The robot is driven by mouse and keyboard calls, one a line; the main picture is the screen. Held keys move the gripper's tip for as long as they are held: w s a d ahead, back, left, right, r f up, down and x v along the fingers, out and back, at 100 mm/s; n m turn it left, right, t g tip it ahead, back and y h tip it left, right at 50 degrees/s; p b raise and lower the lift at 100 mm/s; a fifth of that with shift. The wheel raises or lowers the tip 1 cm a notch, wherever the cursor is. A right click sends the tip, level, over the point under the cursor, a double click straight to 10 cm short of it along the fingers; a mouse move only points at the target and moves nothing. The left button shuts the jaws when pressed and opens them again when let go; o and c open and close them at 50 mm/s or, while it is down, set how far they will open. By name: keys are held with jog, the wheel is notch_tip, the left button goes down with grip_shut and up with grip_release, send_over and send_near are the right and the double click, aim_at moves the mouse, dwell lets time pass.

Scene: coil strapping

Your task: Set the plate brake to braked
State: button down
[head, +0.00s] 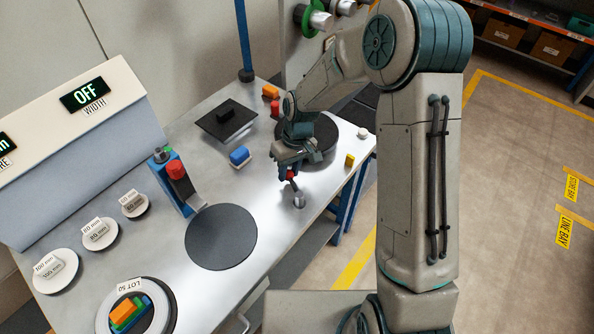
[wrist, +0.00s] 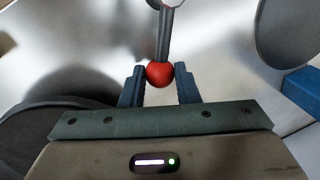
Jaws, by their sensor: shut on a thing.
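The brake lever has a red ball knob (wrist: 160,74) on a grey rod (wrist: 165,38). In the head view the lever rises from a small metal base (head: 298,201) on the bench, and its red knob (head: 291,176) shows at my gripper. My gripper (head: 289,172) points down beside the dark round plate (head: 325,140), which it partly covers. In the wrist view my gripper's (wrist: 159,80) two blue fingers stand on either side of the knob, shut on it. The lever leans a little; I cannot tell its exact setting.
A second dark disc (head: 221,237) lies flat nearer on the bench. A blue post with a red top (head: 176,178), a blue block (head: 240,156), a yellow block (head: 350,160) and a black square pad (head: 226,122) stand around. The bench's right edge is close to the lever.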

jog(key=a+n, duration=0.1)
jog(key=s+n, duration=0.1)
jog(key=n, duration=0.1)
jog(key=a+n, duration=0.1)
jog(key=shift+s+a+n+g+h+b, duration=0.3)
jog(key=shift+s+a, duration=0.05)
jog(key=shift+s, duration=0.05)
jog(key=shift+s+a+n, duration=0.5)
jog(key=shift+s+n, duration=0.1)
jog(key=shift+n, duration=0.6)
jog(key=shift+s+a+n+h, duration=0.25)
jog(key=shift+s+n, duration=0.15)
jog(key=shift+n, duration=0.25)
jog(key=shift+s+a+n+h, duration=0.15)
jog(key=shift+s+n+h, duration=0.2)
jog(key=shift+n, duration=0.3)
jog(key=shift+s, duration=0.1)
jog(key=c, duration=1.1)
grip_release()
jog(key=shift+r, duration=0.1)
jog(key=shift+r, duration=0.3)
notch_tip(320, 180, up, 13)
jog(key=w, duration=0.2)
jog(key=shift+w, duration=0.25)
